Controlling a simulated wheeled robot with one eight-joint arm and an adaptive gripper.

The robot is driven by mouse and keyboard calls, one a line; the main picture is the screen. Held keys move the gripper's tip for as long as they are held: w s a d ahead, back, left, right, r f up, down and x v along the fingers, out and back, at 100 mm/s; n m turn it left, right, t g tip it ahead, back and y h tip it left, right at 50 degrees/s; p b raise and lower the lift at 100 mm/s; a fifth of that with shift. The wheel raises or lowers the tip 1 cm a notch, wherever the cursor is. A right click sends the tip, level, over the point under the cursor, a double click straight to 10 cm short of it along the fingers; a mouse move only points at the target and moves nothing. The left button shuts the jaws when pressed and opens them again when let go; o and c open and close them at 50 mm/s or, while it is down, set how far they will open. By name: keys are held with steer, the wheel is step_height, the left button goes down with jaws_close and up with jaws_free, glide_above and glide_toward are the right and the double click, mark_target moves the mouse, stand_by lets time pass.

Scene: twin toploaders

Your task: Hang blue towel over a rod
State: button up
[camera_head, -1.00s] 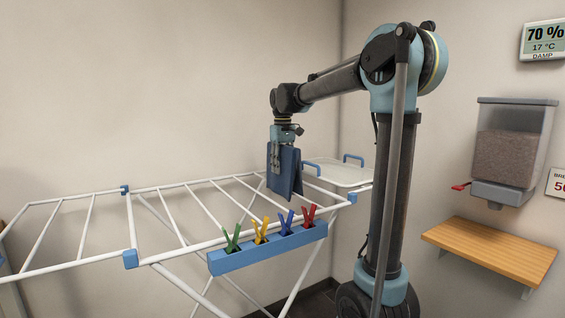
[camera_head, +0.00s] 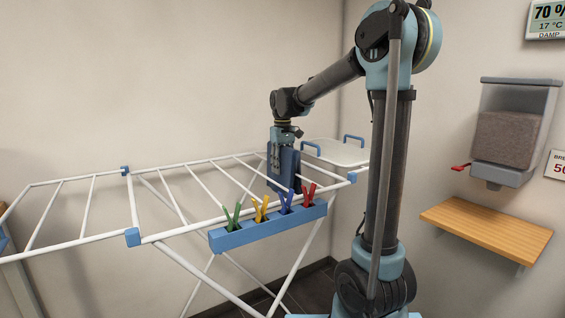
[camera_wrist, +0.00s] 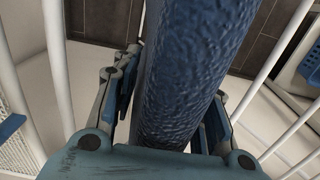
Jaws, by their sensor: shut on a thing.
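The blue towel (camera_head: 285,172) hangs folded from my gripper (camera_head: 283,150) at the right part of the white drying rack (camera_head: 182,239). My gripper points down and is shut on the towel's upper part. In the wrist view the towel (camera_wrist: 195,60) fills the middle between the fingers of my gripper (camera_wrist: 165,105), and white rods (camera_wrist: 57,65) run on both sides of it. The towel's lower part is at the level of the rods in the head view. I cannot tell whether it touches one.
A blue holder (camera_head: 268,232) with green, yellow, blue and red pegs is fixed to the rack's front rail. A white tray (camera_head: 345,154) with blue handles is at the back right. A wooden shelf (camera_head: 487,232) and a dispenser (camera_head: 510,130) are on the right wall.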

steer(key=shift+f, duration=3.8)
steer(key=o, duration=1.4)
steer(key=shift+r, duration=0.15)
